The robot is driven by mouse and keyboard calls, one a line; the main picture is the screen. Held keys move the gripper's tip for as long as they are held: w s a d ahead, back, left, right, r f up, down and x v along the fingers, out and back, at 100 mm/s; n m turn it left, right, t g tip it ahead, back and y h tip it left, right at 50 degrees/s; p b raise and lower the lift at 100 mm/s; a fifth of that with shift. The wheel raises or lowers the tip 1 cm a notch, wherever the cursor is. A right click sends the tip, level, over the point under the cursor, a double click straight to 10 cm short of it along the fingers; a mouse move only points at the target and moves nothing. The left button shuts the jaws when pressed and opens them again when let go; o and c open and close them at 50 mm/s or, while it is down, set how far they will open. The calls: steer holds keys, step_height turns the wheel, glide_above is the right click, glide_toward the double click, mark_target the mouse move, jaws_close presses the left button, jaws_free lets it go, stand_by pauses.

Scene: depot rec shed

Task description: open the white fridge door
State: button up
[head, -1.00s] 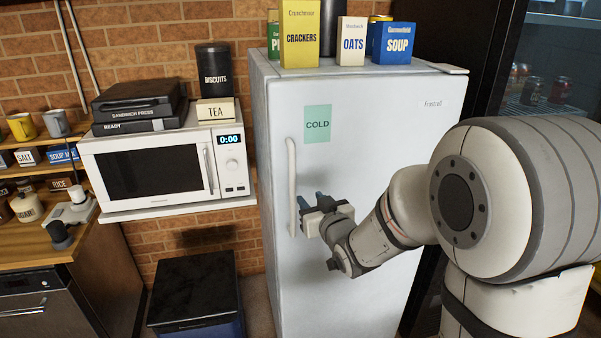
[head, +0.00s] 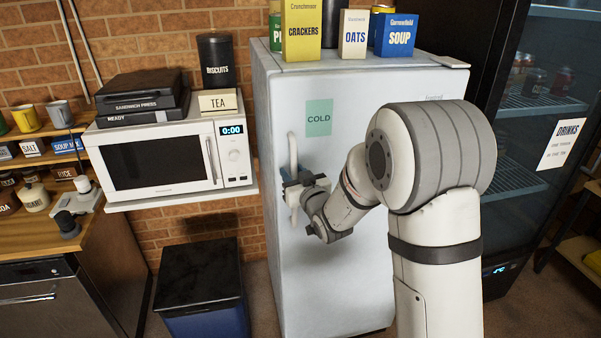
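The white fridge (head: 350,88) stands upright in the middle of the head view. Its door looks closed, with a green COLD note (head: 319,118) on it. The long vertical white handle (head: 293,152) is on the door's left side. My gripper (head: 290,184) is at the lower half of the handle, with its fingers around or against it. The fingertips are small and partly overlap the handle, so I cannot tell whether they are shut on it. My arm hides the right part of the door.
A microwave (head: 160,160) sits on a shelf left of the fridge. A blue bin with a black lid (head: 202,275) stands on the floor, left of the fridge. Boxes, including crackers (head: 303,30), stand on the fridge top. A glass drinks cooler (head: 530,120) is at right.

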jaws_close()
stand_by(0.4)
